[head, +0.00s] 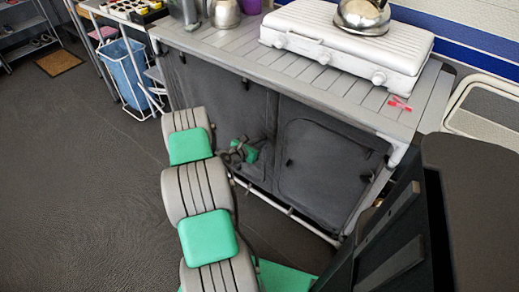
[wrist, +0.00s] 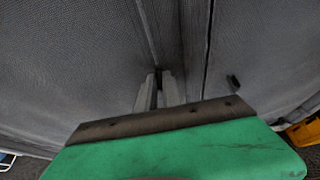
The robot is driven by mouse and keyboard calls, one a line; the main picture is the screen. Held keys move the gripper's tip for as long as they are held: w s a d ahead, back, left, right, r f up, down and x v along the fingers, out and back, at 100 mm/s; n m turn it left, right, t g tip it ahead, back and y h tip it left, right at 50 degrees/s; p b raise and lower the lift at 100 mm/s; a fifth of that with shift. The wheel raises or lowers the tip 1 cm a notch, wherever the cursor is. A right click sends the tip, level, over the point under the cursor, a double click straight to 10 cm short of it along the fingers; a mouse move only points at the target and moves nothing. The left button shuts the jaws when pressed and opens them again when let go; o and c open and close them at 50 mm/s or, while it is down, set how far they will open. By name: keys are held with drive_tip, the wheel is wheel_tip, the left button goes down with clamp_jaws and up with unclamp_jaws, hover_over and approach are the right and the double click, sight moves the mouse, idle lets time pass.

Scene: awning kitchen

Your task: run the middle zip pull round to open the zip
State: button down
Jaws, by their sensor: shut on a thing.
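The fabric cupboard (head: 215,88) under the counter has dark grey front panels with zip seams. In the wrist view the fabric front (wrist: 80,60) fills most of the picture, and a seam runs down to my fingertips. My gripper (head: 245,150) is at the middle part of this front; in the wrist view its two fingers (wrist: 159,80) are close together against the fabric. They are shut on the middle zip pull, which is mostly hidden between them. Another small dark tab (wrist: 233,82) stands to the right of the fingers. The right panel (head: 325,160) looks closed.
A white camp stove (head: 340,40) with a kettle (head: 362,15) stands on the slatted counter. A pale frame rail (head: 290,212) runs along the cupboard's foot. A blue bag (head: 122,70) hangs at the left. Dark floor (head: 70,190) is clear at the left.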

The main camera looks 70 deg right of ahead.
wheel_tip(320, 180, up, 22)
drive_tip(key=p, duration=1.3)
drive_tip(key=shift+r, duration=0.25)
drive_tip(key=shift+d, duration=0.1)
drive_tip(key=c, duration=1.8)
unclamp_jaws()
drive_tip(key=shift+r, duration=0.15)
drive_tip(key=o, duration=0.3)
drive_tip(key=v, duration=0.8)
